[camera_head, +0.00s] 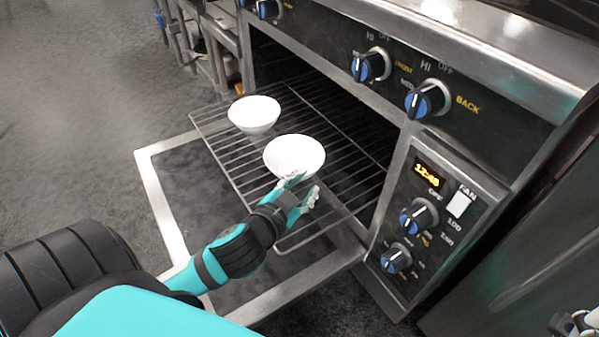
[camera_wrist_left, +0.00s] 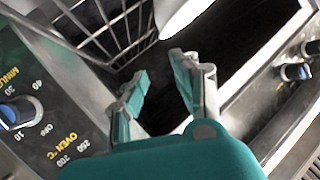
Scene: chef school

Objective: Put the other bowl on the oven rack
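Two white bowls are over the pulled-out wire oven rack (camera_head: 232,163). One bowl (camera_head: 254,114) stands on its far left part. The other bowl (camera_head: 294,156) is nearer, towards the middle, and appears to rest on the wires. My left gripper (camera_head: 302,189) is just below the nearer bowl's front edge; its fingers are apart. In the left wrist view the open fingers (camera_wrist_left: 160,82) have nothing between them, and a bowl (camera_wrist_left: 178,14) lies beyond the tips. I cannot tell whether a fingertip touches it. A small part of my right gripper (camera_head: 575,322) shows at the bottom right corner.
The oven door (camera_head: 160,205) is folded down open below the rack. The control panel (camera_head: 436,215) with knobs stands right of the opening, close to my left gripper. More knobs (camera_head: 372,66) line the front above. The rack's front right part is bare.

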